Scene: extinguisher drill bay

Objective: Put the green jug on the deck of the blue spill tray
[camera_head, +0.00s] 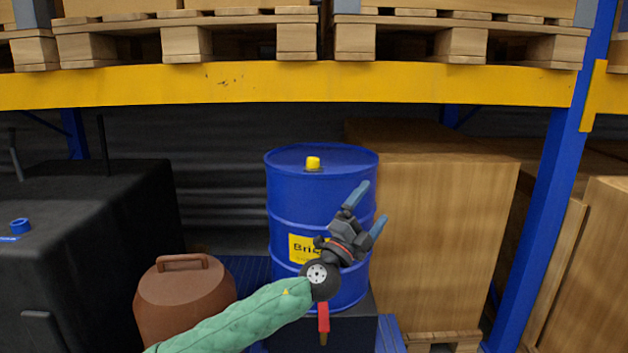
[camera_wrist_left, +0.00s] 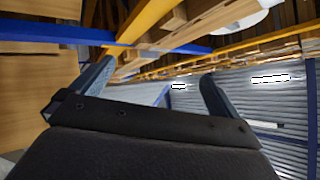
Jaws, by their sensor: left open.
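No green jug shows in either view. The blue spill tray (camera_head: 248,272) shows in the head view as a ribbed blue deck behind and beside a blue drum; much of it is hidden by the drum, a brown jug and my arm. My left gripper (camera_head: 368,208) is open and empty, raised in front of the drum's right side with its fingers pointing up and to the right. In the left wrist view its two fingers (camera_wrist_left: 155,85) stand wide apart with nothing between them. My right gripper is not in view.
The blue drum (camera_head: 320,185) with a yellow cap stands on a dark block with a red tap (camera_head: 323,318). A brown handled jug (camera_head: 185,305) stands left, beside a black tank (camera_head: 85,235). A large carton (camera_head: 435,240) is right. A yellow rack beam (camera_head: 300,85) crosses above.

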